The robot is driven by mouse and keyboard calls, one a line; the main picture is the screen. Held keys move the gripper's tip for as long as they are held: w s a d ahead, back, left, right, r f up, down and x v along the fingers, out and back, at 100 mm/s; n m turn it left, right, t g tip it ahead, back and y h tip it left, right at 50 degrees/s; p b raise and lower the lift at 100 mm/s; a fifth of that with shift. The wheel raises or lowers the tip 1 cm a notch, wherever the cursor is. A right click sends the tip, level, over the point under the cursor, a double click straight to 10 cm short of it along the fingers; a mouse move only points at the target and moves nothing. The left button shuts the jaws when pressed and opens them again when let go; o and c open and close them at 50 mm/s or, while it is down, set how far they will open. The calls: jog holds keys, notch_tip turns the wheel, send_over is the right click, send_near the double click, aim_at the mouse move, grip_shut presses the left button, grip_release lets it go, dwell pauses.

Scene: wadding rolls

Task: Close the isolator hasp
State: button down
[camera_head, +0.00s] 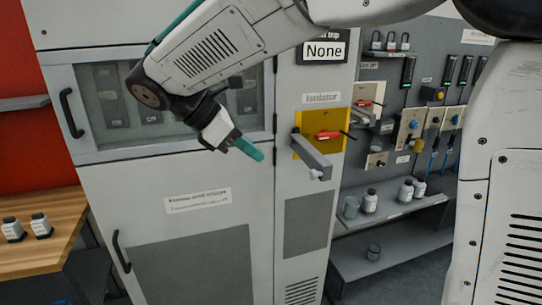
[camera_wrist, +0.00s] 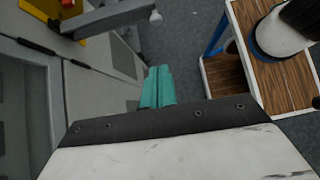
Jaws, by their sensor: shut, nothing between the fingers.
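The isolator (camera_head: 335,122) is a yellow plate with a red handle (camera_head: 328,135) on the grey cabinet, under an "Isolator" label. The hasp (camera_head: 311,156) is a grey bar that starts at the plate's left edge and sticks out from the cabinet, swung away from the red handle. Its outer end has a small pale piece. The hasp also shows in the wrist view (camera_wrist: 108,17) at the top left. My gripper (camera_head: 252,150), with teal fingertips, is shut and empty, left of the hasp and apart from it. The shut fingertips show in the wrist view (camera_wrist: 157,87).
The grey cabinet (camera_head: 205,240) has door handles at its left. A panel of padlocks and tools (camera_head: 428,75) hangs at the right, above shelves with small bottles (camera_head: 370,201). A wooden table (camera_head: 40,240) stands at the left. A wooden-topped trolley (camera_wrist: 265,75) shows in the wrist view.

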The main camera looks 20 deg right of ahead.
jog(key=d+f, duration=0.6)
jog(key=d, duration=0.4)
jog(key=shift+s, duration=0.2)
jog(key=shift+d, duration=0.1)
